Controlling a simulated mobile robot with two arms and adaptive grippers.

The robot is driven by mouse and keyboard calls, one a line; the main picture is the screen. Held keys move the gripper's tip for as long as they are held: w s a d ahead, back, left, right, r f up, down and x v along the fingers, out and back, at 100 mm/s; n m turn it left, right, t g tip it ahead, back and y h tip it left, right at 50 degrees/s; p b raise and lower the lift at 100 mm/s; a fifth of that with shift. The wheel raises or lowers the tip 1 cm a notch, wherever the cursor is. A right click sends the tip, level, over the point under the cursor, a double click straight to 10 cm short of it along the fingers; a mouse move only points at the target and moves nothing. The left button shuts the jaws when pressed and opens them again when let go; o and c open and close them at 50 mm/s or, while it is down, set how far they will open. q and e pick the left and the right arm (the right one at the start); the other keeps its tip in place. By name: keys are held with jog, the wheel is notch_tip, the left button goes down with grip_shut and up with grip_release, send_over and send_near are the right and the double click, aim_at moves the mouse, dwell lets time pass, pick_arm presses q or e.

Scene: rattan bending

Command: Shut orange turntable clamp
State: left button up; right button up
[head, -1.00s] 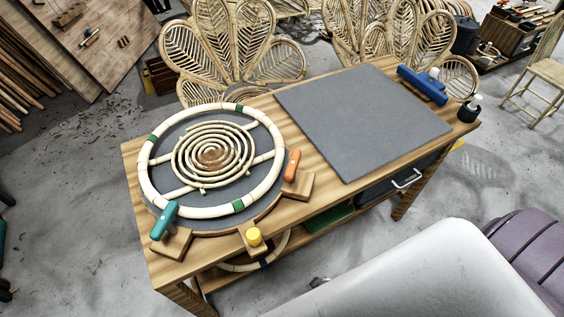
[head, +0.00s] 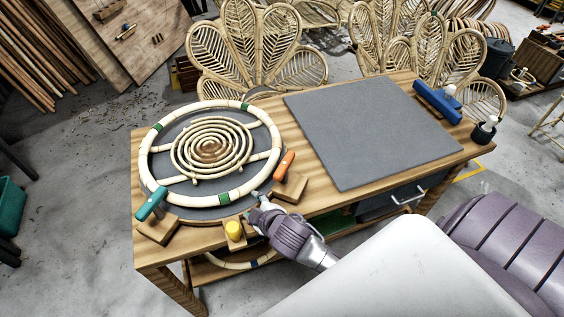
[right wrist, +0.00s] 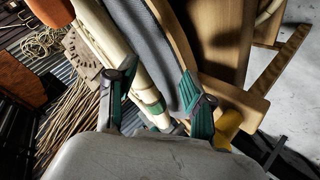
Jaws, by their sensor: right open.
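The orange turntable clamp (head: 284,165) stands on a wooden block at the right edge of the round turntable (head: 200,207), its handle tilted upward. My right gripper (head: 257,200) is at the turntable's front rim, below and left of the orange clamp and apart from it. In the right wrist view its two fingers (right wrist: 163,92) are spread, with the pale ring's edge (right wrist: 140,85) showing between them. An orange part (right wrist: 14,76) shows at that view's left edge; I cannot tell for sure that it is the clamp. My left gripper is not in view.
A rattan ring with a spiral (head: 210,148) lies on the turntable. A teal clamp (head: 152,203) is at the front left and a yellow knob (head: 234,230) at the front. A grey mat (head: 370,125), bare, covers the table's right part. A blue tool (head: 437,103) lies behind it.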

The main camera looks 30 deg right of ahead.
jog(key=w+a+r+n+t+y, duration=0.2)
jog(key=w+a+r+n+y, duration=0.1)
jog(key=r+n, duration=0.3)
jog(key=w+a+r+n+t+y, duration=0.25)
jog(key=a+r+n, duration=0.2)
jog(key=r, duration=0.35)
jog(key=w+a+r+n+t+y, duration=0.2)
jog(key=w+r+n+y, duration=0.2)
jog(key=r+n, duration=0.25)
jog(key=s+a+r+n+g+y, duration=0.1)
jog(key=a+r+n+g+y, duration=0.35)
jog(key=n, duration=0.35)
jog(key=n+g+h, duration=1.3)
jog(key=n+h, duration=0.1)
jog(key=n, duration=1.2)
send_over(284, 163)
notch_tip(284, 163, down, 6)
jog(key=f, duration=0.1)
notch_tip(284, 163, down, 13)
jog(key=shift+p, duration=1.2)
